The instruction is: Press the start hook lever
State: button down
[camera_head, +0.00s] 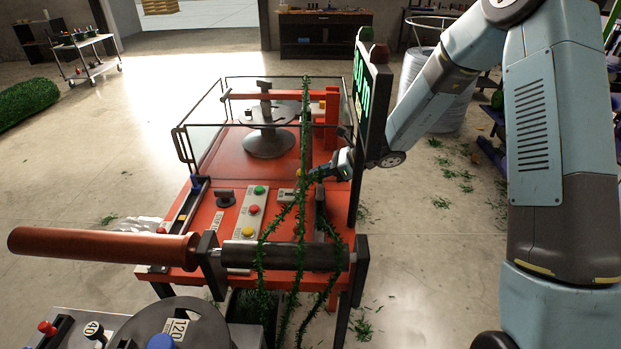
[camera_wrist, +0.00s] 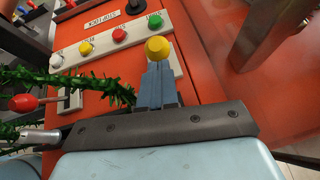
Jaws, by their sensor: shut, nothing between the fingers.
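In the head view my gripper (camera_head: 318,174) is low over the red machine, beside the black screen. In the wrist view a yellow round knob (camera_wrist: 157,47) is right at the fingertips, in front of a pale plate (camera_wrist: 182,62). I cannot tell whether the fingers touch it. A lever with a red handle (camera_wrist: 25,102) stands at the left. No label reading start hook is legible, so I cannot tell which is the start hook lever.
A panel strip carries green (camera_wrist: 154,20), red (camera_wrist: 119,34), yellow (camera_wrist: 86,48) and white (camera_wrist: 56,60) buttons. Green twisted strands (camera_head: 303,150) run along the machine close to my gripper. The black screen (camera_head: 370,110) stands beside my forearm. Glass guards (camera_head: 215,125) surround the machine's far part.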

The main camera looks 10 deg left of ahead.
jog(key=shift+s+a+r, duration=0.1)
jog(key=shift+a+r, duration=0.35)
jog(key=shift+a, duration=0.25)
jog(key=shift+r, duration=0.85)
jog(key=d+f+v, duration=0.1)
jog(key=f+v, duration=0.1)
jog(key=v, duration=1)
jog(key=shift+d, duration=0.55)
jog(key=shift+f, duration=0.15)
jog(key=shift+y, duration=0.6)
jog(key=shift+d+f, duration=0.45)
jog(key=shift+f, duration=0.3)
jog(key=shift+d+f, duration=0.45)
jog(key=shift+f, duration=0.3)
jog(key=shift+d+f, duration=0.45)
jog(key=shift+f, duration=0.3)
